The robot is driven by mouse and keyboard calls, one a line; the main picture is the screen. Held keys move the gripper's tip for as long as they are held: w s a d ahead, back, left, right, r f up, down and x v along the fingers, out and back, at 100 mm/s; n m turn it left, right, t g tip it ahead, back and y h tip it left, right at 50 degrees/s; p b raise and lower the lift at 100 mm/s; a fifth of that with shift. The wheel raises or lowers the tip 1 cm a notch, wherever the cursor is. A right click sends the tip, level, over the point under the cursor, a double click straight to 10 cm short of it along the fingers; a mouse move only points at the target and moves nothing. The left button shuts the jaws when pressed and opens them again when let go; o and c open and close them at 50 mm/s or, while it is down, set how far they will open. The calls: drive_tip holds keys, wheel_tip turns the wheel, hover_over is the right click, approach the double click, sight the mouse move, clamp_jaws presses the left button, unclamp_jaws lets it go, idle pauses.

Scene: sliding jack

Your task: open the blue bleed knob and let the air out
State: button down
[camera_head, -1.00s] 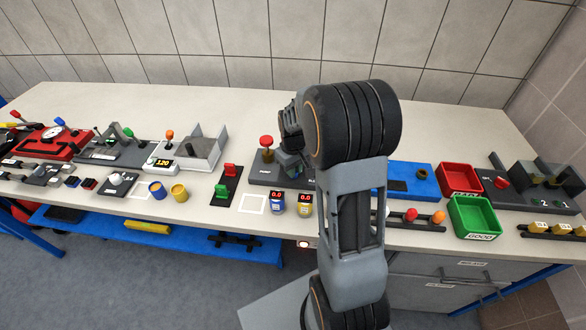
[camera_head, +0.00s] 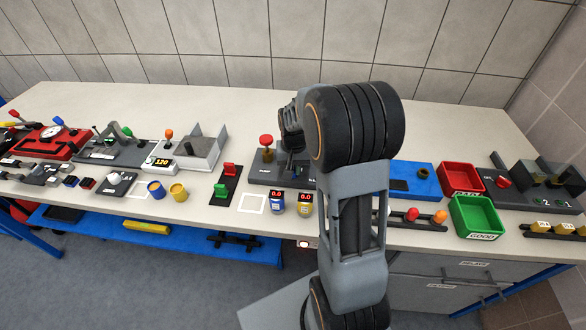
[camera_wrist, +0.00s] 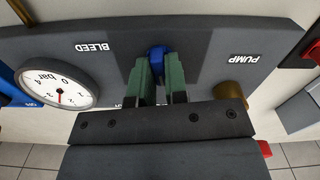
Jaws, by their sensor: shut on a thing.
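The blue bleed knob (camera_wrist: 157,54) stands on a dark grey panel (camera_wrist: 215,35) in the wrist view, between the labels BLEED and PUMP. My gripper (camera_wrist: 158,72) is shut on the knob, one green finger on each side, so only part of the blue shows. A round white gauge (camera_wrist: 58,86), marked in bar and with a red needle, sits left of the knob. I cannot read its value surely. In the head view my arm hides the knob and part of the panel (camera_head: 262,172).
A brass-coloured cylinder (camera_wrist: 229,93) is close to the right finger in the wrist view. The bench behind is clear.

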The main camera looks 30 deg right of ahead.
drive_tip(key=m, duration=1)
drive_tip(key=shift+b, duration=0.4)
drive_tip(key=shift+r+m, duration=0.1)
drive_tip(key=shift+m, duration=0.4)
drive_tip(key=c, duration=1.1)
unclamp_jaws()
drive_tip(key=shift+c, duration=0.2)
wheel_tip(320, 180, up, 14)
